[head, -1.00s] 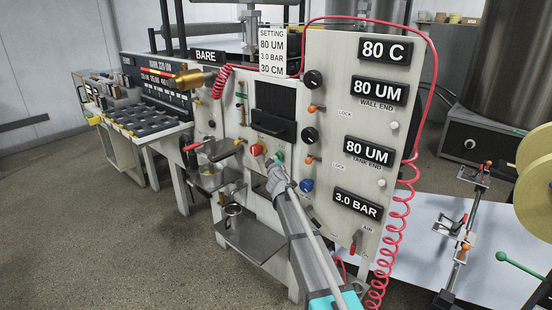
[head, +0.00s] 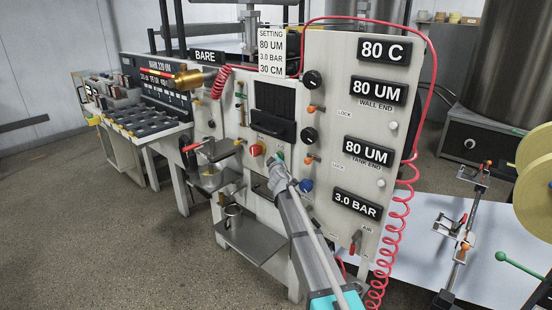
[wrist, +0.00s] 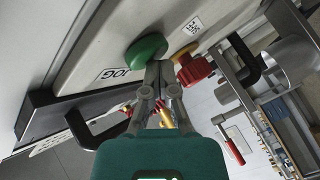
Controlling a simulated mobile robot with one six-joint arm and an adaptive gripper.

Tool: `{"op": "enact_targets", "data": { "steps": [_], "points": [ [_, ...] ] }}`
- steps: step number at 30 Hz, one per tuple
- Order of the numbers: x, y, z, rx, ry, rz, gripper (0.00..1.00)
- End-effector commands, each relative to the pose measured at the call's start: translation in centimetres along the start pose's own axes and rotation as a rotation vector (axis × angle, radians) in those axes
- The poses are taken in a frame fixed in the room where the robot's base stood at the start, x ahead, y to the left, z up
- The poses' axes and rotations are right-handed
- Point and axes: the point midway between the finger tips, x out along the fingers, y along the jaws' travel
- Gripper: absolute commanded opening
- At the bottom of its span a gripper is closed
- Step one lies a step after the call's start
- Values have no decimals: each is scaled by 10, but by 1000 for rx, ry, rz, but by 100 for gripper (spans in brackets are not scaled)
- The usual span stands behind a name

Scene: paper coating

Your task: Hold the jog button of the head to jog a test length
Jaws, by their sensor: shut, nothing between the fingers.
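The jog button is a round green button (wrist: 147,48) on the pale panel, beside a JOG label (wrist: 112,73) in the wrist view. In the head view the green button (head: 281,156) shows just above my gripper's tip. My gripper (wrist: 160,68) is shut and empty, its fingertips at the green button's lower right edge in the wrist view. In the head view my gripper (head: 276,172) reaches up to the panel from below right. I cannot tell whether the fingertips touch the button or whether it is pressed in.
A red knob (wrist: 192,68) is close to the right of my fingertips. A black handle (head: 272,128) is above the button and a blue knob (head: 306,185) below right. A coiled red hose (head: 393,230) hangs at the panel's right. A setting card (head: 271,53) reads 80 UM, 3.0 BAR, 30 CM.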

Motion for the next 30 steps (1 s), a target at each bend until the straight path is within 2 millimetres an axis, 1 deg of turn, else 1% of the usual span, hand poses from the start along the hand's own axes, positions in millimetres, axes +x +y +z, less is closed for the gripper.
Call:
{"op": "enact_targets", "data": {
  "steps": [1,2,30],
  "points": [
    [1,2,4,3,-12,4,0],
    [1,2,5,3,-13,4,0],
    [-5,1,5,8,-14,3,0]
  ]
}}
